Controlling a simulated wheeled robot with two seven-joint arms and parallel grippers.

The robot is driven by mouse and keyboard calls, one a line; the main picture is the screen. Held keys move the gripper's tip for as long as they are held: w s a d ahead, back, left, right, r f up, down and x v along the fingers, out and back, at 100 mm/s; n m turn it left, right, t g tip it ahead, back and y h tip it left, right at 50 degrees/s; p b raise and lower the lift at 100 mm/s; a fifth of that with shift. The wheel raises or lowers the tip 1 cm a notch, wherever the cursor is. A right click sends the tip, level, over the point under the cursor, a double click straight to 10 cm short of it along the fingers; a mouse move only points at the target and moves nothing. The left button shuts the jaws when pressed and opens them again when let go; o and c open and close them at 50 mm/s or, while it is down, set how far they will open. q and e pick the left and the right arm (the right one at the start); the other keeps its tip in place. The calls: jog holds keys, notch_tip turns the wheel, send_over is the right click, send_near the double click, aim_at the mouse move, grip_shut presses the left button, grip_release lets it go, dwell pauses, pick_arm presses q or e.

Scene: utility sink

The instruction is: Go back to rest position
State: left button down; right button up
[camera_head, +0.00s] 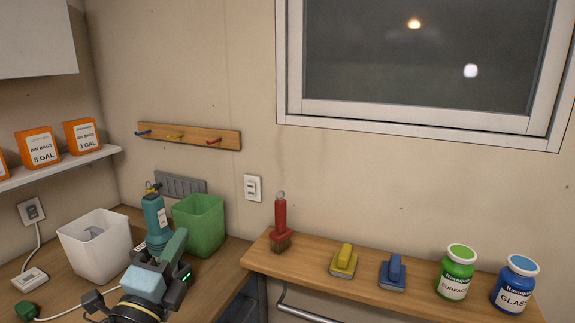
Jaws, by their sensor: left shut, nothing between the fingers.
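My left gripper (172,268) is at the lower left, over the wooden counter (215,292), with my arm coming up from the bottom edge. It is shut and holds nothing. Its dark and teal body overlaps the foot of a teal bottle (155,217) in the picture; I cannot tell whether they touch. My right gripper is not in view.
A white bin (97,247) and a green bin (199,224) stand near the gripper. A wooden ledge at right carries a red-handled brush (280,222), yellow scrubber (343,261), blue scrubber (392,273), green jar (456,275) and blue jar (514,286). A metal bar (308,314) runs below it.

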pick_arm(q)
jog(key=s+a+f+n+g+y, duration=0.2)
jog(key=f+n+g+y, duration=0.1)
jog(key=f+n, duration=0.25)
jog(key=s+a+f+n+g+y, duration=0.2)
jog(key=f+n, duration=0.3)
jog(key=f, duration=0.2)
jog(key=s+f+n+g+h, duration=0.1)
jog(key=s+f+n+g, duration=0.45)
jog(key=s+f, duration=0.45)
jog(key=s+f+n+g, duration=0.5)
jog(key=s+f+g, duration=0.25)
jog(key=s, duration=0.45)
notch_tip(320, 180, down, 24)
jog(key=s+g, duration=0.1)
jog(key=s, duration=0.1)
jog(key=s+a+f+m+g, duration=0.1)
jog(key=s+a+f, duration=0.1)
jog(key=s+f, duration=1.3)
jog(key=shift+s+a+f, duration=0.2)
jog(key=shift+s+a, duration=0.05)
jog(key=shift+s, duration=0.1)
